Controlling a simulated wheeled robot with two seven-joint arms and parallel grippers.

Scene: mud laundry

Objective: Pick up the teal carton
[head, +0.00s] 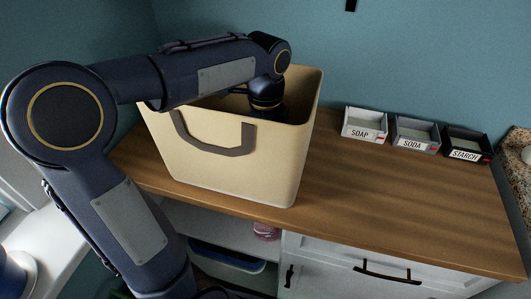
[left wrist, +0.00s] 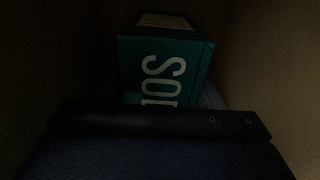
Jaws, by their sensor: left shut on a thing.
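The teal carton (left wrist: 165,65) shows in the dark left wrist view, with large pale letters on its side. It is inside the tall beige bin (head: 235,160) with a grey-brown handle, which stands on the wooden counter. The head view does not show the carton, because the bin's wall hides it. My left arm reaches over the bin's rim and down into it. My left gripper (left wrist: 160,122) shows as a dark bar in front of the carton's lower part and is shut on the carton. Its fingertips are hard to make out. My right gripper is not in view.
Three small open boxes stand on the counter at the right: SOAP (head: 364,125), SODA (head: 414,134) and STARCH (head: 466,145). The wooden counter (head: 385,195) is clear in front of them. A teal wall (head: 420,50) rises behind. The bin's walls closely surround my left wrist.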

